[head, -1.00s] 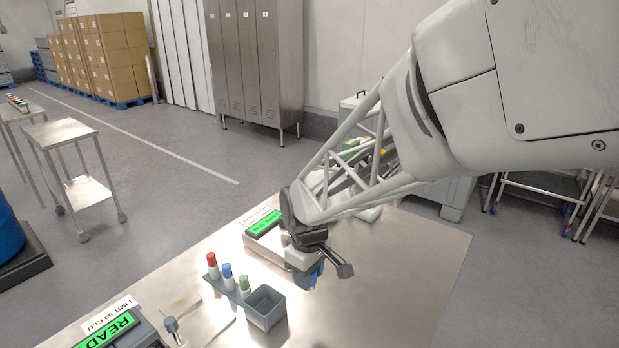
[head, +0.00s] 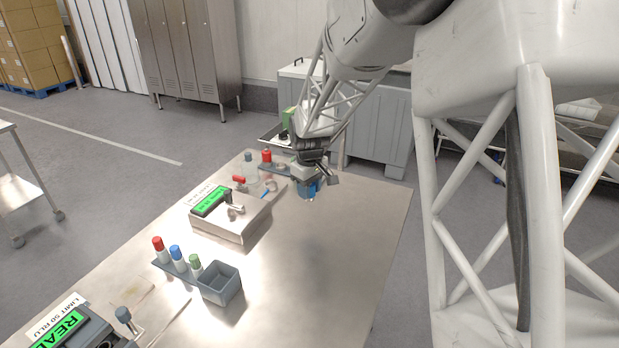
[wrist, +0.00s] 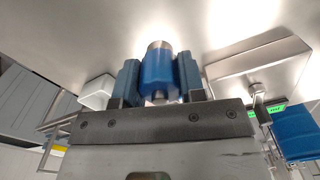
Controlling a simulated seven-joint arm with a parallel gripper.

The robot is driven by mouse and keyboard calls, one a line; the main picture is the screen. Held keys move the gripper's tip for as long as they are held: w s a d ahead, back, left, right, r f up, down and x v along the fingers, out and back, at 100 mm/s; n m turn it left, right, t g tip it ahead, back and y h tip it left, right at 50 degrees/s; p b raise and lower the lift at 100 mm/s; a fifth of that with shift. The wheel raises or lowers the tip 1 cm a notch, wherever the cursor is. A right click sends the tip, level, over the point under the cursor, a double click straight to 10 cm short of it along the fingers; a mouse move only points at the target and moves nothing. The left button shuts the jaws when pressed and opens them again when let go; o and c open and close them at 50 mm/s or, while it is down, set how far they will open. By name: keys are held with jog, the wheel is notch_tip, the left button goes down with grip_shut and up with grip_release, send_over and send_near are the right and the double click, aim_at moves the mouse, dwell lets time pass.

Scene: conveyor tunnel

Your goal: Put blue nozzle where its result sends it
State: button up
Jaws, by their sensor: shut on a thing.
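The blue nozzle (wrist: 158,72) is held between the two blue finger pads of my gripper (wrist: 160,85), and its metal end shows in the wrist view. In the head view my gripper (head: 308,190) is above the far right part of the steel table (head: 300,270), with blue showing at its tip. A metal box with a green display (head: 211,202) and a small tap-like part on top stands to the gripper's left. The smaller display's text is unreadable.
A rack with red, blue and green capped tubes (head: 176,258) stands by an open, seemingly empty grey bin (head: 232,286). Red-topped items (head: 266,157) and a clear bottle (head: 249,168) stand at the back, close to my gripper. The table's front right is clear.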

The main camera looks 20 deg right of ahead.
jog(key=shift+m, duration=0.3)
jog(key=w+d, duration=0.1)
jog(key=d, duration=0.2)
jog(key=w+d+f, duration=0.1)
jog(key=d, duration=0.1)
jog(key=shift+w, duration=0.35)
jog(key=w+d, duration=0.1)
jog(key=w, duration=0.4)
jog(key=w+d+f, duration=0.1)
jog(key=w, duration=0.4)
jog(key=w+d, duration=0.1)
jog(key=w, duration=0.4)
jog(key=shift+w+f, duration=0.25)
jog(key=shift+w, duration=0.1)
jog(key=shift+f, duration=1.75)
jog(key=shift+f, duration=0.15)
jog(key=o, duration=0.7)
